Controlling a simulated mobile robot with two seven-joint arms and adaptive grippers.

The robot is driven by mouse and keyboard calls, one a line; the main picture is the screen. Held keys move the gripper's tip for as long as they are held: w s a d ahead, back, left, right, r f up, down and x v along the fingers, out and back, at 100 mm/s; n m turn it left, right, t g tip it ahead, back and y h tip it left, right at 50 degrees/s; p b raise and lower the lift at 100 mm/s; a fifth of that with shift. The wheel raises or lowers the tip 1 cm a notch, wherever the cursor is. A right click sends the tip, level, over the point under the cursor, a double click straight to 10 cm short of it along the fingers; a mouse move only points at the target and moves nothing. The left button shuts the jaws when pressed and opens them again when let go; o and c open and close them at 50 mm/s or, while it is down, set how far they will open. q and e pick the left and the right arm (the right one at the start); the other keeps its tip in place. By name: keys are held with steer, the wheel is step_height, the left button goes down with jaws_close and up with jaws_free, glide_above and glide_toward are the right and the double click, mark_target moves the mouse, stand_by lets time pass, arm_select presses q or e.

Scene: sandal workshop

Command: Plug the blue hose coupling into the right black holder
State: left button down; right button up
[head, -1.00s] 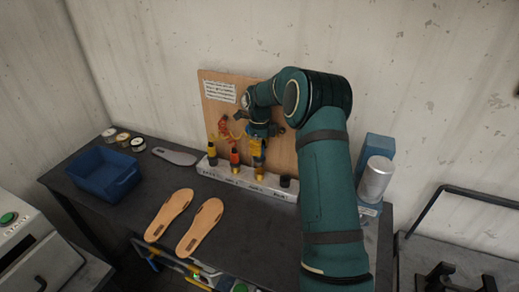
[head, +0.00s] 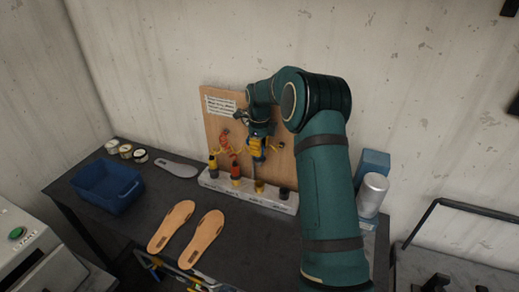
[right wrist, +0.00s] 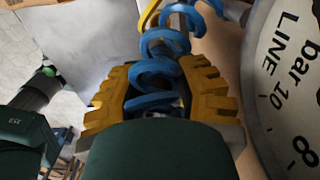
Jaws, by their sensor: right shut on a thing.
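My right gripper (head: 257,150) is in front of the wooden board, above the white holder rail (head: 225,188). Its yellow fingers are shut on the blue hose coupling (head: 254,169), which is mostly hidden. In the right wrist view, the blue coiled hose (right wrist: 155,75) runs between the yellow fingers (right wrist: 158,105). The right black holder (head: 284,193) is at the rail's right end with nothing in it. The gripper is above and left of it, over a brass-coloured holder (head: 259,187). My left gripper is out of view.
A yellow coupling (head: 212,162) and a red coupling (head: 235,169) stand in the rail's left part. Sandal soles (head: 203,238) lie in front. A gauge (right wrist: 290,80) is close beside the gripper.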

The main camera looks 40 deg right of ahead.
steer(key=shift+r, duration=0.4)
steer(key=s+d, duration=0.5)
steer(key=s, duration=0.4)
step_height(320, 180, down, 9)
steer(key=b, duration=0.5)
steer(key=shift+a+r, duration=0.2)
stand_by(1.4)
steer(key=shift+f+b, duration=1)
steer(key=shift+f, duration=1.1)
stand_by(0.6)
steer(key=o, duration=1)
